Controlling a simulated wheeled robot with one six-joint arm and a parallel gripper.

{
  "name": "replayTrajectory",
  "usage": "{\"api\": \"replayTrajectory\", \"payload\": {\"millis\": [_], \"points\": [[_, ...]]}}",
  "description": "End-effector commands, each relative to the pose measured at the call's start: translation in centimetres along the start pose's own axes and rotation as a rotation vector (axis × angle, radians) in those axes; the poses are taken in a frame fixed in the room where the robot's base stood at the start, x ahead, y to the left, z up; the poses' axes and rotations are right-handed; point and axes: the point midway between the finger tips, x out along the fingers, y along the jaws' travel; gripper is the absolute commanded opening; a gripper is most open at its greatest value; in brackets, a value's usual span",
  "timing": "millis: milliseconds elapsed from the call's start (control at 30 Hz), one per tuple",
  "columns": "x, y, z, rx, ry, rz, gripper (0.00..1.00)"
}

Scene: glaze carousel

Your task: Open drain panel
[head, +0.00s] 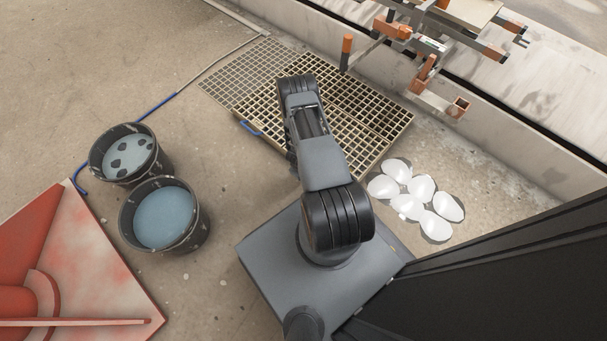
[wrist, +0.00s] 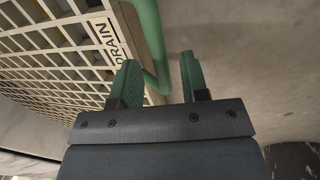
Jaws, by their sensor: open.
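The drain panel (head: 372,112) is a tan grating in the floor, partly hidden by my arm in the head view. A small blue handle (head: 250,128) sits on its near left edge. In the wrist view the grating (wrist: 62,45) carries the word DRAIN, and the handle (wrist: 152,38) looks green and stands out from its edge. My gripper (wrist: 162,80) is open, with green fingers on either side of the handle's lower end. The left finger is close to the bar; I cannot tell whether they touch. My gripper is hidden behind my arm in the head view.
Two dark buckets (head: 190,240) of bluish liquid stand left of the panel. Several white rounded pieces (head: 420,187) lie to the right. A red-stained board (head: 90,265) is at lower left. A rack with orange clamps (head: 395,30) overhangs the far right. A hose (head: 160,105) runs along the floor.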

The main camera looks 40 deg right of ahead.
Motion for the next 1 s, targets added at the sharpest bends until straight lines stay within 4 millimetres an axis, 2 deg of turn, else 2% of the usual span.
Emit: {"api": "replayTrajectory", "payload": {"millis": [333, 767, 1000], "points": [[0.20, 0.01, 0.01, 0.000, 0.000, 0.000, 0.41], [0.20, 0.00, 0.02, 0.000, 0.000, 0.000, 0.00], [0.20, 0.01, 0.01, 0.000, 0.000, 0.000, 0.00]]}}
